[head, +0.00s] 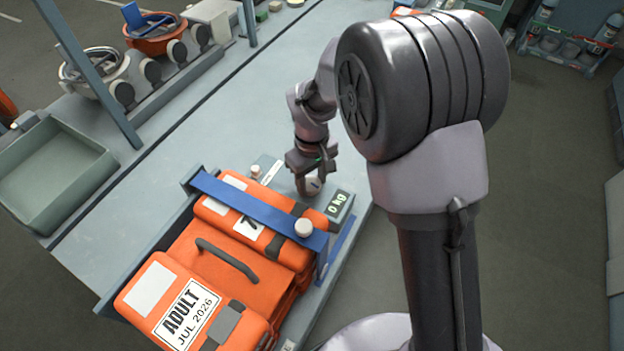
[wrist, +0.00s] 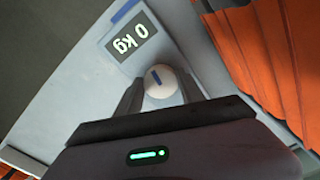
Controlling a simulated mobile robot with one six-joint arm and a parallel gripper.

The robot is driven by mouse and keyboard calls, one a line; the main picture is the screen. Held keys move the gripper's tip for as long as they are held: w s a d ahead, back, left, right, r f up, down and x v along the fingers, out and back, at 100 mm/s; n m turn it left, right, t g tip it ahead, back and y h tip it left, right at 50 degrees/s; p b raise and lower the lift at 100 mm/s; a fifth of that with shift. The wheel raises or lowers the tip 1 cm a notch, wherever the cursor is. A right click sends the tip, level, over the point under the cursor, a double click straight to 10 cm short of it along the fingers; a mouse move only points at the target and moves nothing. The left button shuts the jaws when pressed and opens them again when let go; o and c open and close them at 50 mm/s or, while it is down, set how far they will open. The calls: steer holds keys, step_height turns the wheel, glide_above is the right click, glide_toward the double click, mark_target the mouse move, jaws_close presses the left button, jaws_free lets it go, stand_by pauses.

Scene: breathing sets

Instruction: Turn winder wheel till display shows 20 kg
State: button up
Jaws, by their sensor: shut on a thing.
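The winder wheel (wrist: 160,79) is a pale round knob with a dark blue mark on its face. It sits between the two fingers of my gripper (wrist: 161,92), which is shut on it. In the head view my gripper (head: 312,184) points down at the wheel, beside the orange bag, and its fingers partly hide the wheel. The display (head: 339,205) stands just right of the wheel and reads 0 kg. In the wrist view the display (wrist: 128,42) appears upside down with the same reading.
An orange bag (head: 215,262) marked ADULT JUL 2026 lies on the bench under a blue strap (head: 255,208). A white knob (head: 304,228) sits on the strap. A green tray (head: 55,175) and masks (head: 95,68) stand left. The bench (head: 215,115) middle is clear.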

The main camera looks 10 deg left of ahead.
mark_target(311, 184)
steer(key=m, duration=0.4)
steer(key=shift+a+b, duration=0.1)
steer(key=shift+b, duration=0.2)
steer(key=m, duration=0.4)
steer(key=shift+m+b, duration=0.3)
steer(key=shift+a, duration=0.1)
steer(key=o, duration=1.4)
steer(key=shift+c, duration=0.2)
step_height(311, 184, up, 17)
steer(key=p, duration=0.5)
steer(key=shift+r+p, duration=0.2)
steer(key=shift+p, duration=0.1)
